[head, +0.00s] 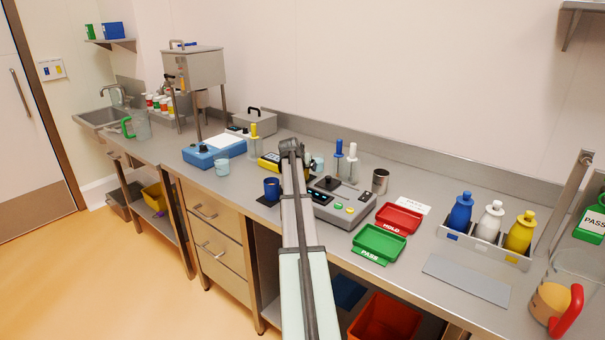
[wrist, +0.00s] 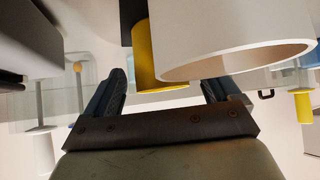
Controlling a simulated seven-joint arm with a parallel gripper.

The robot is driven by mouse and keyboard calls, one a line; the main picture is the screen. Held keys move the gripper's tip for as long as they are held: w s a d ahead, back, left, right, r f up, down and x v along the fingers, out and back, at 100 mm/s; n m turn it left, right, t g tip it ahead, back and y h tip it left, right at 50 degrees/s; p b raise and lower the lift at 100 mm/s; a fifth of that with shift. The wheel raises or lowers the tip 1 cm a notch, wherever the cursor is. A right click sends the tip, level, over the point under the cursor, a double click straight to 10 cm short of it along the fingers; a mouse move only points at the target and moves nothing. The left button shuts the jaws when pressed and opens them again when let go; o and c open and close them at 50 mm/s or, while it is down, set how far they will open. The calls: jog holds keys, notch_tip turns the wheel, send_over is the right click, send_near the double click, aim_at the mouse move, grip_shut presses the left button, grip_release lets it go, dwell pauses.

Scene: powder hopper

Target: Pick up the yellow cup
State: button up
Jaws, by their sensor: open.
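A yellow cylinder, which looks like the yellow cup (wrist: 152,58), shows between my fingers in the wrist view, partly hidden behind a large pale cup (wrist: 215,45). My gripper (wrist: 165,82) is open, with one dark finger on each side of the gap. I cannot tell how far the yellow cup stands from the fingers, and I see no contact. In the head view my arm reaches over the bench and hides the place around the gripper (head: 296,158). A pale blue cup (head: 318,163) stands just right of the gripper.
A grey control box (head: 338,203) stands right of my arm, and a blue cup (head: 271,188) left of it. A yellow device (head: 268,161) lies close by. Blue and white plungers (head: 351,164) stand behind. Green (head: 379,243) and red trays (head: 399,217) lie to the right.

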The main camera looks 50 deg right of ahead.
jog(key=shift+x, duration=0.95)
jog(key=shift+c, duration=0.3)
jog(key=c, duration=1)
jog(key=shift+r, duration=0.15)
jog(key=shift+c, duration=0.2)
jog(key=shift+r, duration=4.35)
jog(key=s+d+r, duration=0.2)
jog(key=s+r, duration=0.2)
jog(key=s, duration=0.5)
jog(key=s+d+r, duration=0.2)
jog(key=s+r, duration=0.2)
jog(key=s, duration=0.6)
jog(key=shift+r, duration=0.35)
